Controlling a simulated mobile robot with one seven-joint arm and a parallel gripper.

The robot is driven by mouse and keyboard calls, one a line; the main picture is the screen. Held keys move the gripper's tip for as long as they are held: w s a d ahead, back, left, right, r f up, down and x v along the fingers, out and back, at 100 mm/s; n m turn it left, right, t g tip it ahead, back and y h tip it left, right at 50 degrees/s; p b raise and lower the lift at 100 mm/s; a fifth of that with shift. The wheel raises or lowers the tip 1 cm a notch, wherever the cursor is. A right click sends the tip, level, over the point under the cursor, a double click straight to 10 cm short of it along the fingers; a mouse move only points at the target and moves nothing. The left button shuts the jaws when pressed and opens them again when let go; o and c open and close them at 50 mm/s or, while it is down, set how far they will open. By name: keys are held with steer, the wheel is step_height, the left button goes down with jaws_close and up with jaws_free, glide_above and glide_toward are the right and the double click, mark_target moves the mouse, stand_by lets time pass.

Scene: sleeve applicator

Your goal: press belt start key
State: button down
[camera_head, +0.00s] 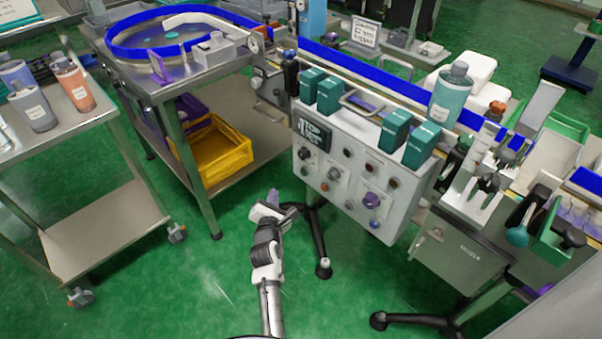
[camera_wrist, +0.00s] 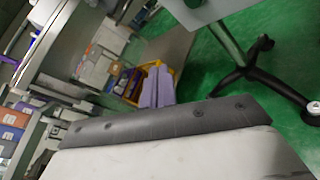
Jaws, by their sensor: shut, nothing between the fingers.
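A white control panel (camera_head: 325,204) stands on the front of the machine, right of the middle in the head view. It has a dark display (camera_head: 313,131), knobs and several small round buttons. I cannot tell which one is the belt start key. A purple knob (camera_head: 371,200) is at its lower right. My gripper (camera_head: 273,197) is low, left of and below the panel, apart from it. Its lilac fingers also show in the wrist view (camera_wrist: 158,76), closed together and empty. The panel face is not recognisable in the wrist view.
A metal table (camera_head: 190,86) with a blue-rimmed turntable and a yellow crate (camera_head: 220,148) on its lower shelf stands left of the panel. A trolley with bottles (camera_head: 72,83) is at far left. Black stand legs (camera_head: 317,240) are near my gripper.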

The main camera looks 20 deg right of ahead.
mark_target(303, 172)
steer(key=w+d+p, duration=0.3)
steer(key=d+p, duration=0.5)
steer(key=p, duration=0.2)
steer(key=shift+d, duration=0.15)
steer(key=shift+r, duration=0.1)
stand_by(1.9)
steer(key=shift+w+d+p, duration=0.2)
steer(key=shift+d+p, duration=0.15)
steer(key=shift+p, duration=0.3)
